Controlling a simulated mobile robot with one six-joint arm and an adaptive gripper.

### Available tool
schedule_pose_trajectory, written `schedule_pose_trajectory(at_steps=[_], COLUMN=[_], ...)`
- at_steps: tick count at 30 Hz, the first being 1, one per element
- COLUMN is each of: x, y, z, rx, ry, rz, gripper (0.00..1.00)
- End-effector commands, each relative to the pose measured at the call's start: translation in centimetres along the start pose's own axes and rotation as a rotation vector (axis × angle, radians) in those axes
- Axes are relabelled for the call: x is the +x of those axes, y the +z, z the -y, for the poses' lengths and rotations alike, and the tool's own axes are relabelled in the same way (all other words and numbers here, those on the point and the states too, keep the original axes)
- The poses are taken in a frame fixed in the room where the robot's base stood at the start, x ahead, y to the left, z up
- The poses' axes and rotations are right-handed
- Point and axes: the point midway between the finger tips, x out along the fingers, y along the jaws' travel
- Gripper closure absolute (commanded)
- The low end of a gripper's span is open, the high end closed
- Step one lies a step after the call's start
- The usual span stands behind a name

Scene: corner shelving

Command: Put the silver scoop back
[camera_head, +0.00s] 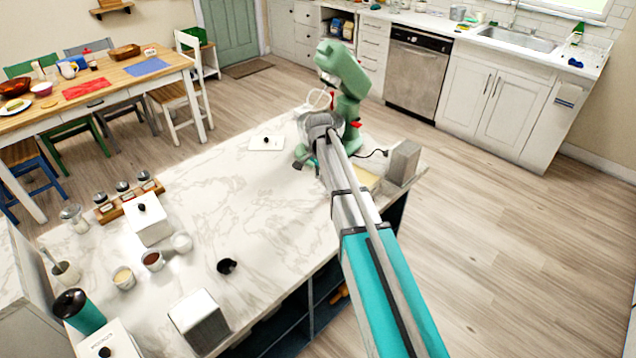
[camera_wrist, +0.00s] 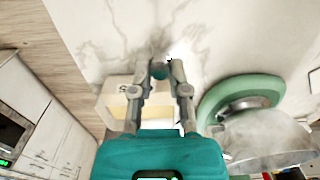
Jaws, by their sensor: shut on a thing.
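My gripper (camera_wrist: 160,70) has its two fingers close together at the tips in the wrist view, above the marble counter. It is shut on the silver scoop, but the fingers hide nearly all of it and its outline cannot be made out. In the head view my arm hides the fingertips beside the green stand mixer (camera_head: 347,80). In the wrist view a pale-rimmed square container (camera_wrist: 115,105) with a yellowish inside lies below and left of the fingers. The mixer's silver bowl (camera_wrist: 268,135) is to the right.
The counter's middle is clear.

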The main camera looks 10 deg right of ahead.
Motion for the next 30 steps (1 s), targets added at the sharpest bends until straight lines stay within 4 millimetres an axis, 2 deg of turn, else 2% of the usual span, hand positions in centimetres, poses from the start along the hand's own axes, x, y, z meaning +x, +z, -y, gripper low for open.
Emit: schedule_pose_trajectory(at_steps=[1,4,20,21,24,27,30], x=[0.8,1.23,1.59,1.6,1.51,1.51,1.51], y=[0.01,0.02,0.02,0.02,0.02,0.01,0.01], z=[0.0,0.01,0.01,0.01,0.01,0.0,0.0], rx=[0.0,0.0,0.0,0.0,0.0,0.0,0.0], ry=[0.0,0.0,0.0,0.0,0.0,0.0,0.0], rz=[0.0,0.0,0.0,0.0,0.0,0.0,0.0], gripper=[1.0,1.0,1.0,0.76,0.58,0.44,0.44])
